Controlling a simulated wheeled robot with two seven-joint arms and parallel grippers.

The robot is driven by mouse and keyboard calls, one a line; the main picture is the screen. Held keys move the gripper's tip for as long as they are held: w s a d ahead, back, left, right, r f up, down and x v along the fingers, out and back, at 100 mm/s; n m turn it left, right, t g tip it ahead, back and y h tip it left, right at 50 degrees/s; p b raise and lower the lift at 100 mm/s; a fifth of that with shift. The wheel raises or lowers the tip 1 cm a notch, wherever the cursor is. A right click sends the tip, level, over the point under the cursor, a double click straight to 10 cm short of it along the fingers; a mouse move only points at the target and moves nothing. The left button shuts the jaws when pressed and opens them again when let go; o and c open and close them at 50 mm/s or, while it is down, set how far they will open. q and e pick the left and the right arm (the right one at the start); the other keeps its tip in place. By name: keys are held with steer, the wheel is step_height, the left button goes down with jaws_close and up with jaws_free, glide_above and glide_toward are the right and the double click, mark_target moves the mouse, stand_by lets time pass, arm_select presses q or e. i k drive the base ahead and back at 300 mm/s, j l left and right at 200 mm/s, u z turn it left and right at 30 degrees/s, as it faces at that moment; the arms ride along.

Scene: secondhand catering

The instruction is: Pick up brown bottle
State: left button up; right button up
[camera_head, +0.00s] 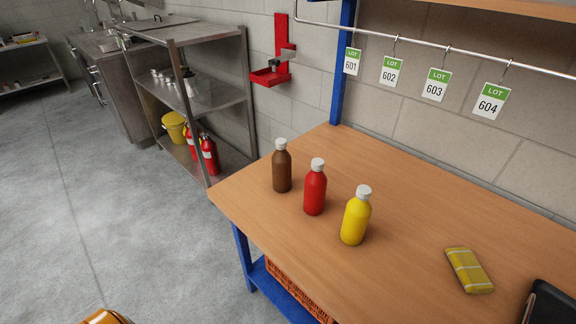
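The brown bottle (282,170) with a white cap stands upright on the wooden tabletop (420,215), near its left end. It is the leftmost and farthest of three bottles in a diagonal row. A red bottle (315,190) stands beside it to the right and nearer, and a yellow bottle (355,220) stands beyond that. The three stand apart, and nothing covers the brown one. I see neither of my grippers. A glossy orange piece at the bottom left edge is cut off, and I cannot tell what it is.
A yellow packet (468,270) and a dark object (549,304), cut off by the frame, lie at the right of the tabletop. Lot tags (437,84) hang from a rail above. A steel shelf (205,105) stands left of the bench. The floor (120,220) at left is clear.

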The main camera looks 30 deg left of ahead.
mark_target(282, 160)
steer(key=j+z, duration=0.25)
steer(key=j, duration=0.55)
steer(key=j+z, duration=0.3)
steer(key=j, duration=0.5)
